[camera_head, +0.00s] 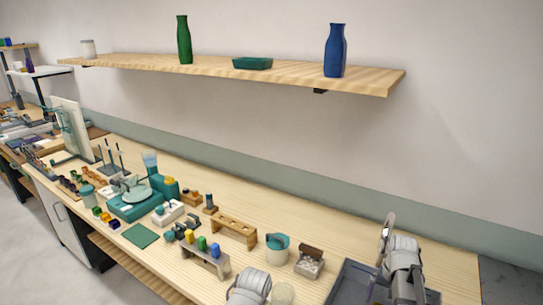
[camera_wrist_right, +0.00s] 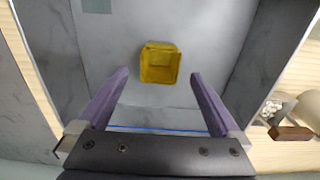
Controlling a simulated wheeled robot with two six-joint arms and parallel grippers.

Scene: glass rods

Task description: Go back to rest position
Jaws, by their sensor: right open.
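My right gripper (camera_wrist_right: 160,75) is open in the right wrist view, with a purple finger on each side and nothing held between them. Beyond the fingertips, a small yellow open-topped box (camera_wrist_right: 160,63) lies on the floor of a grey tray (camera_wrist_right: 215,25). I cannot tell how far the fingers are above the box. In the head view, a grey-white link of mine stands over the tray (camera_head: 345,284) at the lower right, and the right fingertips are hidden. Another grey-white part of mine shows at the bottom edge. My left gripper is not in view.
A wooden rack with holes (camera_head: 234,226), a block with coloured pieces (camera_head: 204,261), a teal-and-white cup (camera_head: 277,247) and a box of pale pieces (camera_head: 309,262) stand left of the tray. A shelf (camera_head: 290,78) with bottles hangs above. Bare wood (camera_head: 330,232) lies behind.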

